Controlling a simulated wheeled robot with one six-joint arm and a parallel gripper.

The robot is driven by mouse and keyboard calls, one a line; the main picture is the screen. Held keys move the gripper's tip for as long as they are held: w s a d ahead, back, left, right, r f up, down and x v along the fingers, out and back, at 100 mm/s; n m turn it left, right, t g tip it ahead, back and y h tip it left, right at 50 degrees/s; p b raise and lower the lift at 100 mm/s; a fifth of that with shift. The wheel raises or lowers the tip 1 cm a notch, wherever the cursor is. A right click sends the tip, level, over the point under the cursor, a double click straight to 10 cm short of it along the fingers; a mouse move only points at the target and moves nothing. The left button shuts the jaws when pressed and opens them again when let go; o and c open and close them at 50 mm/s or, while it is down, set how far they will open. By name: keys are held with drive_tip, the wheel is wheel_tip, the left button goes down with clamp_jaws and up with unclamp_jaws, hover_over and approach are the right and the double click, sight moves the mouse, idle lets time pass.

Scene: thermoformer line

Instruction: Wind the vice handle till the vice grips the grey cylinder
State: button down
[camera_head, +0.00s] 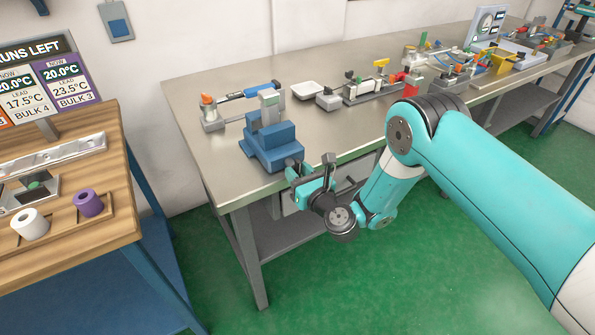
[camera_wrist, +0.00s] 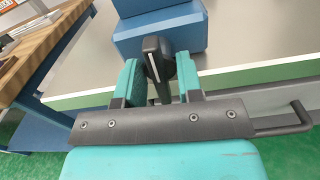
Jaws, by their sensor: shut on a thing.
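The blue vice (camera_head: 272,148) sits at the near left corner of the steel bench, and part of it shows in the wrist view (camera_wrist: 160,38). A grey upright piece (camera_head: 270,105), apparently the grey cylinder, stands at the vice's far side; whether the jaws touch it I cannot tell. The dark vice handle (camera_wrist: 154,60) is between the teal fingers of my gripper (camera_wrist: 158,82) in the wrist view. My gripper (camera_head: 312,185) is shut on the handle in front of the vice, just off the bench edge.
Behind the vice are a fixture with an orange knob (camera_head: 207,104) and a white dish (camera_head: 306,90). Several fixtures line the bench to the right. A wooden table (camera_head: 125,215) at left holds a white roll (camera_head: 30,224) and a purple roll (camera_head: 88,203). Green floor lies clear in front.

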drive_tip(key=shift+w+d, duration=0.1)
drive_tip(key=m, duration=0.4)
drive_tip(key=shift+p, duration=0.35)
drive_tip(key=shift+m, duration=0.4)
drive_tip(key=m, duration=0.4)
drive_tip(key=shift+m, duration=0.4)
drive_tip(key=c, duration=0.7)
unclamp_jaws()
